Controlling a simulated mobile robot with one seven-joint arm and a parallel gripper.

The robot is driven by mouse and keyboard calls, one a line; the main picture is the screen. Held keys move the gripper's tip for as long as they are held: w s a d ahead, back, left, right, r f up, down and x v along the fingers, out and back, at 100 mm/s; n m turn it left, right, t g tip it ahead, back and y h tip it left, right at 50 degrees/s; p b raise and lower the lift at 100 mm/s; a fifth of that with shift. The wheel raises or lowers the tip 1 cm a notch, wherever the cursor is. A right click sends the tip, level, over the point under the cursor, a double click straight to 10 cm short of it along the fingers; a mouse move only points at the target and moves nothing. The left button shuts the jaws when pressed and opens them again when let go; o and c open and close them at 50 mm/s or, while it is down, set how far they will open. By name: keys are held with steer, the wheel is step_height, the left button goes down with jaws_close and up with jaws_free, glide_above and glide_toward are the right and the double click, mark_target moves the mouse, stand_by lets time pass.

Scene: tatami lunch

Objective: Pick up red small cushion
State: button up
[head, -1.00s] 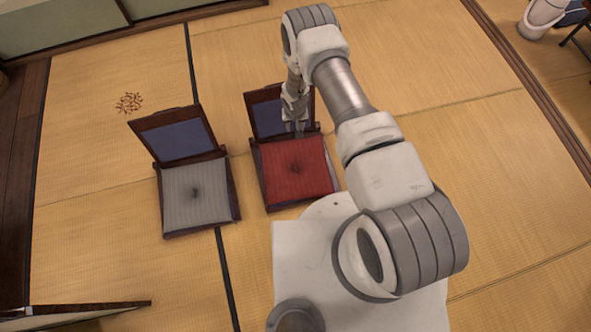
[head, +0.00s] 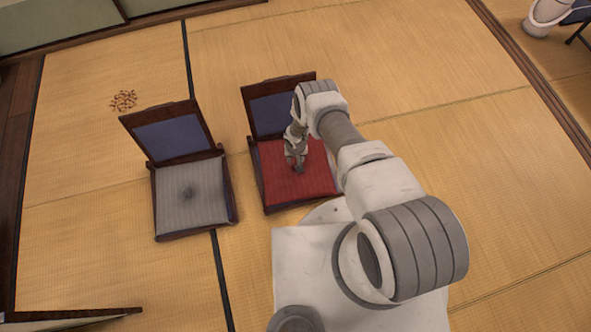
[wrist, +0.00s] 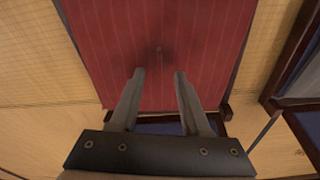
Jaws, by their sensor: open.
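The red small cushion (head: 290,181) lies on the seat of a dark wooden legless chair in the middle of the head view. It fills much of the upper wrist view (wrist: 160,40), with thin pale stripes and a small dark tuft at its centre. My gripper (head: 298,170) is over the middle of the cushion in the head view. In the wrist view my gripper (wrist: 158,72) is open and empty, its two fingers pointing at the cushion near the tuft. I cannot tell whether the fingertips touch the cloth.
A second legless chair with a grey cushion (head: 191,194) stands to the left. The red cushion's chair has a blue-panelled backrest (head: 265,113) behind the gripper. A small red-brown patterned item (head: 123,101) lies on the tatami at the upper left. Open tatami (head: 440,120) lies to the right.

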mark_target(295, 164)
steer(key=shift+w+f+b, duration=0.15)
steer(key=shift+f+b, duration=0.55)
steer(key=shift+f, duration=0.45)
steer(key=shift+w+f+b, duration=0.2)
steer(key=shift+f+b, duration=0.45)
steer(key=shift+f, duration=0.45)
steer(key=shift+w+f+b, duration=0.15)
steer(key=shift+f+b, duration=0.55)
steer(key=shift+f, duration=0.45)
jaws_close()
steer(key=shift+r, duration=0.1)
